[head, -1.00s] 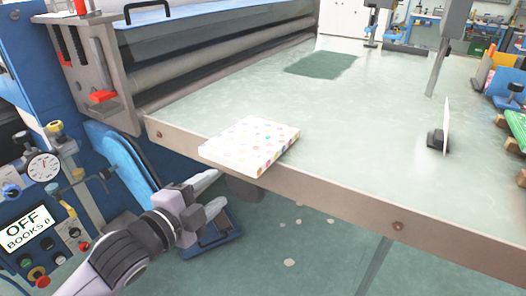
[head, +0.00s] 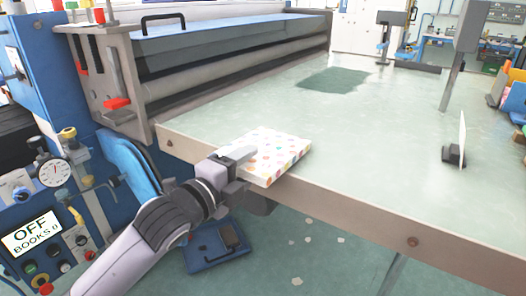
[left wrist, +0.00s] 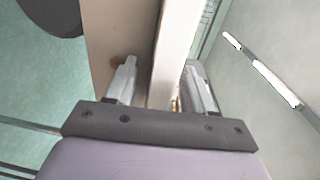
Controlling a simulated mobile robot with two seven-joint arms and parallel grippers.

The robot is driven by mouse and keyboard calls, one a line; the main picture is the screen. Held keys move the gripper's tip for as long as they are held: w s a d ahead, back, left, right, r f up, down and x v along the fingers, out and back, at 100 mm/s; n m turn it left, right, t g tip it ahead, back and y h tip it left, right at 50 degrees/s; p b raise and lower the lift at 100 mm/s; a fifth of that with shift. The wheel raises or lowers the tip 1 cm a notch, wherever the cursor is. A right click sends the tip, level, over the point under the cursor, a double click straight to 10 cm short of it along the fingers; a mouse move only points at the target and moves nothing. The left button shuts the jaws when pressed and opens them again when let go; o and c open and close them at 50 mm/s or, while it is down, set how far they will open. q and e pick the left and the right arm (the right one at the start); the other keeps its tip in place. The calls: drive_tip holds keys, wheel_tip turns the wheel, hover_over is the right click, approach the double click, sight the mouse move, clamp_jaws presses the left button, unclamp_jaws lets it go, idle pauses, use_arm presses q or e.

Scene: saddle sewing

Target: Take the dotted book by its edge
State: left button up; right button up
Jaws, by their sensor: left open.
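The dotted book (head: 280,150), white with coloured spots, lies flat on the pale green table near its front edge, with its near corner sticking out over that edge. My left gripper (head: 238,164) is at the book's near left edge, one finger showing above the cover in the head view. In the left wrist view, my open left gripper (left wrist: 162,85) has the book's pale edge (left wrist: 176,45) between its fingers, with a gap on the left side. Whether the right-hand finger touches the cover I cannot tell. The right gripper is not in view.
The table's front rim (head: 350,205) runs just beside the gripper. A roller machine (head: 230,60) stands along the left side, with a blue control panel (head: 40,210) nearer. A thin upright plate (head: 462,140) stands at the right. The table's middle is clear.

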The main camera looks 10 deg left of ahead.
use_arm(q)
drive_tip(key=shift+w+d, duration=0.15)
drive_tip(key=shift+w, duration=0.15)
clamp_jaws()
drive_tip(key=shift+r, duration=0.1)
